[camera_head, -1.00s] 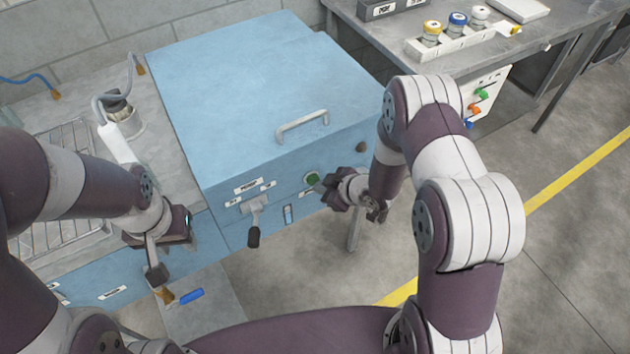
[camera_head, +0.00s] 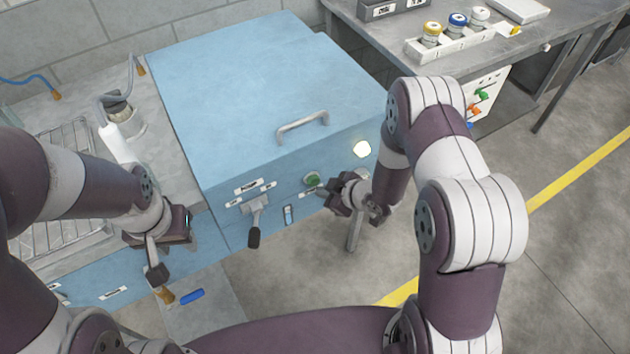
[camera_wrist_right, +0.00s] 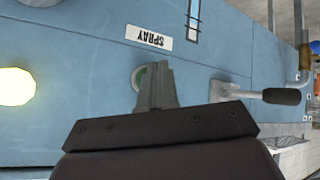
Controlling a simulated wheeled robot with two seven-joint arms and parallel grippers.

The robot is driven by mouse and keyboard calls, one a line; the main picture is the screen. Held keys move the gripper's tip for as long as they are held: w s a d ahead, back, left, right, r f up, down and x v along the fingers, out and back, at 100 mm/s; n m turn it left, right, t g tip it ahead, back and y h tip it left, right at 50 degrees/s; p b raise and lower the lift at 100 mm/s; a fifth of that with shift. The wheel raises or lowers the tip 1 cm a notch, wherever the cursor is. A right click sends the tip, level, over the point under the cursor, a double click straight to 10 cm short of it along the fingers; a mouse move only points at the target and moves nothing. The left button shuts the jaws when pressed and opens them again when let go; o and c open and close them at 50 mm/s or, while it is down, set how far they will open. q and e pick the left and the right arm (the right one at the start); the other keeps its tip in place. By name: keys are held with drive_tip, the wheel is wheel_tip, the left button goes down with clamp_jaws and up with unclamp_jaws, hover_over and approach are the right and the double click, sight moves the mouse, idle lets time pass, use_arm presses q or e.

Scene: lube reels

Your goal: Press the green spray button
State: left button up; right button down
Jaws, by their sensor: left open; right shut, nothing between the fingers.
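The green spray button (camera_head: 312,179) is on the front face of the blue cabinet (camera_head: 250,90), right of the lever. In the right wrist view the button (camera_wrist_right: 138,76) shows only in part, behind my fingers, beside an upside-down "SPRAY" label (camera_wrist_right: 149,38). My right gripper (camera_head: 335,193) is shut and empty. In the head view it is just right of the button and apart from it. My left gripper (camera_head: 160,284) is open at the lower left, over the bench front, away from the button.
A round lamp (camera_head: 361,148) glows pale yellow on the cabinet front. A lever with a black grip (camera_head: 254,236) sticks out left of the button. A handle (camera_head: 302,125) is on the lid. A blue object (camera_head: 192,296) lies near my left gripper.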

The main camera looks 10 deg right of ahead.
drive_tip(key=shift+s, duration=0.1)
drive_tip(key=s, duration=0.1)
drive_tip(key=s+d, duration=0.1)
drive_tip(key=s, duration=0.2)
drive_tip(key=shift+s+d+p, duration=0.3)
drive_tip(key=shift+d+p, duration=0.1)
idle(0.8)
